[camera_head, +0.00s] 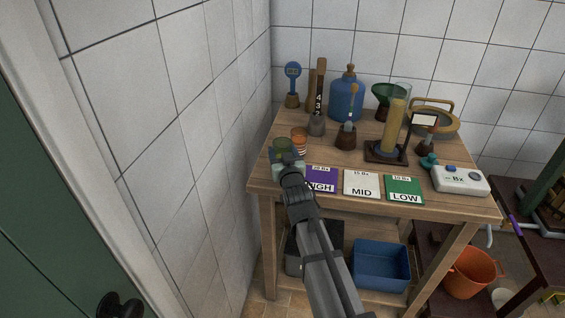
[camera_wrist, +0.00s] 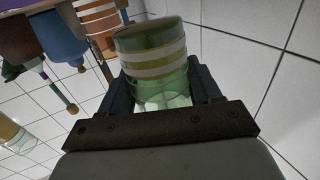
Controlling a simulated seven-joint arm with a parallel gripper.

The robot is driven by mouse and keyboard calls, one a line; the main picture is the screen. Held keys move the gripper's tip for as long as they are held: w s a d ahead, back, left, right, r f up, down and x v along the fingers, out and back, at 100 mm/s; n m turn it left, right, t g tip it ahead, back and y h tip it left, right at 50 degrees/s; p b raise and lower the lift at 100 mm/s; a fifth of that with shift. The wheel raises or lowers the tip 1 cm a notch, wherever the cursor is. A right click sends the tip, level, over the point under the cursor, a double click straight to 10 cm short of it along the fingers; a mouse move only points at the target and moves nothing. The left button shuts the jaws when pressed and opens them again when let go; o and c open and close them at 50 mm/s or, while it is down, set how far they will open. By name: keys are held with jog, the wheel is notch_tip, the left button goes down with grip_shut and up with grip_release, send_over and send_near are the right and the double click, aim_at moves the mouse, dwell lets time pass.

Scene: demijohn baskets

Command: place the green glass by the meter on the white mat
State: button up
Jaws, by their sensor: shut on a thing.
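The green glass (camera_head: 282,147), with pale bands, is between the fingers of my gripper (camera_head: 286,163) at the table's left end. The wrist view also shows the green glass (camera_wrist: 152,52) upright to the jaws, with a finger of my gripper (camera_wrist: 160,80) on each side. Whether its base touches the table is hidden. The white mat (camera_head: 350,176), marked MID, lies near the front edge, between a purple HIGH mat (camera_head: 318,174) and a green LOW mat (camera_head: 404,184). The white meter (camera_head: 462,184), marked Bx, lies at the right front.
An orange banded glass (camera_head: 299,134) stands close beside the green one. Behind are a blue jug (camera_head: 346,100), a tall cylinder (camera_head: 393,125) of yellow liquid and a brush-like tool in a dark holder (camera_head: 346,138). A tiled wall (camera_head: 225,130) is close on the left. The white mat is bare.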

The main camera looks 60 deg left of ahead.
jog(key=shift+f, duration=1.8)
jog(key=shift+f, duration=0.15)
jog(key=o, duration=1.3)
jog(key=shift+d, duration=0.1)
jog(key=v, duration=1.3)
jog(key=shift+d+f, duration=0.3)
jog(key=shift+d, duration=0.05)
